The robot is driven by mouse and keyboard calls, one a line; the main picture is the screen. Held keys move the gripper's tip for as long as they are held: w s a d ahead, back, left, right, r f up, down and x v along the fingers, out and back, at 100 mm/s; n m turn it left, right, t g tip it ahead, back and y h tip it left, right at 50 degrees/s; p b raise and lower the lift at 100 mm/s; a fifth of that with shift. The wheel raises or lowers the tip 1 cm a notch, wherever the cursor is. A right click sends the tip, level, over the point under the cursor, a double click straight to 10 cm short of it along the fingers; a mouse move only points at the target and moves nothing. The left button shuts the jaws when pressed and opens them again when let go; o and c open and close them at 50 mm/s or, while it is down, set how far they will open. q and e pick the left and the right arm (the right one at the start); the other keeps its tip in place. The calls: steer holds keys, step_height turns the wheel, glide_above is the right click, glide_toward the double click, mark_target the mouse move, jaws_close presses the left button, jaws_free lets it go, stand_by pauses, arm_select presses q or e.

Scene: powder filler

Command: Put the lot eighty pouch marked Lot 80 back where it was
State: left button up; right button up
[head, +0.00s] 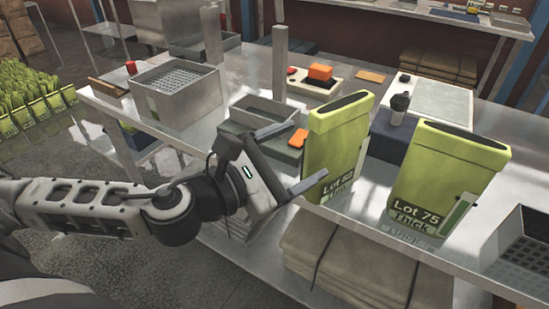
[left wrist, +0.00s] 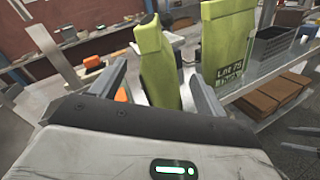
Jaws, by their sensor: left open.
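The green Lot 80 pouch (head: 337,135) stands upright on the metal table in the head view, its label partly covered by a finger of my left gripper. My left gripper (head: 308,150) is open and empty, at the pouch's left side. In the left wrist view the Lot 80 pouch (left wrist: 157,66) shows ahead, between the two spread fingers (left wrist: 158,84). The Lot 75 pouch (head: 447,180), marked Thick, stands upright to its right; it also shows in the left wrist view (left wrist: 226,45). My right gripper is not in view.
A grey bin (head: 265,112), an orange block (head: 320,72) and a dark-capped bottle (head: 398,108) are behind the Lot 80 pouch. A metal box (head: 176,95) stands at left. A dark basket (head: 525,245) is at the right edge. Brown sacks (head: 340,262) lie below the tabletop.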

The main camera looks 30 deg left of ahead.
arm_select(q)
steer(key=s+f+m+g+y+p, duration=0.1)
steer(key=s+f+m, duration=0.4)
steer(key=f+m, duration=0.9)
steer(key=s+d+f+m+g+y+p, duration=0.1)
steer(key=s+f+m+g+y, duration=0.2)
steer(key=f+m, duration=1.1)
steer(key=shift+s+d+f+m+g+y+p, duration=0.15)
steer(key=shift+s+d+m+g+y+p, duration=0.2)
steer(key=shift+s+g, duration=0.8)
steer(key=shift+w, duration=0.1)
